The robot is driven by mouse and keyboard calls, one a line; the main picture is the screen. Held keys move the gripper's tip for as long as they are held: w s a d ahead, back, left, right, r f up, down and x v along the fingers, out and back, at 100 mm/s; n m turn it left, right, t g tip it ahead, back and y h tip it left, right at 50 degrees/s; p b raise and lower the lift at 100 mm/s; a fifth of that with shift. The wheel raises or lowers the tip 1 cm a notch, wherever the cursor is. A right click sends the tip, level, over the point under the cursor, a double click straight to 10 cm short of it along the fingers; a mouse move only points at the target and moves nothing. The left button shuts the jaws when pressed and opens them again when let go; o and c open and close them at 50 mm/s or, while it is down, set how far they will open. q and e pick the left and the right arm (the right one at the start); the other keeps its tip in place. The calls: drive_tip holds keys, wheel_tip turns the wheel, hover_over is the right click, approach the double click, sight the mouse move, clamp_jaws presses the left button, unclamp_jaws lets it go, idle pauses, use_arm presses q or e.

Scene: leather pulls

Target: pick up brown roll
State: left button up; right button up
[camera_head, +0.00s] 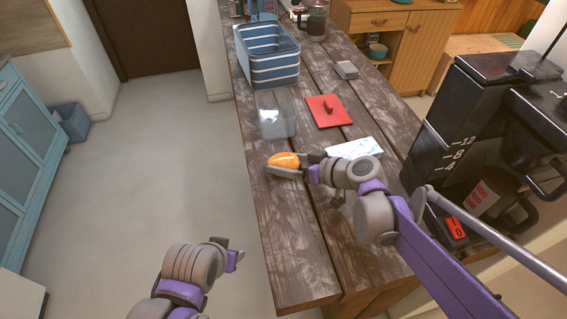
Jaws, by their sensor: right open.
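The brown roll (284,160) looks orange-brown and rounded, and it lies near the left edge of the wooden table. My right gripper (287,163) reaches it from the right. Its jaws are open, with the roll between or right at the fingers; contact cannot be told. The fingers hide part of the roll's lower and right sides. My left gripper (234,249) is low in the view, left of the table's edge and apart from the roll. Its two fingertips look spread, with nothing between them.
The wooden table (283,231) also holds a clear container (275,115), a red board (329,112) with a small red item, a white patterned box (354,148) and a blue striped basket (268,62). A black coffee machine (463,105) stands at right. The table's near end is clear.

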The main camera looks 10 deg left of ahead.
drive_tip(key=c, duration=1)
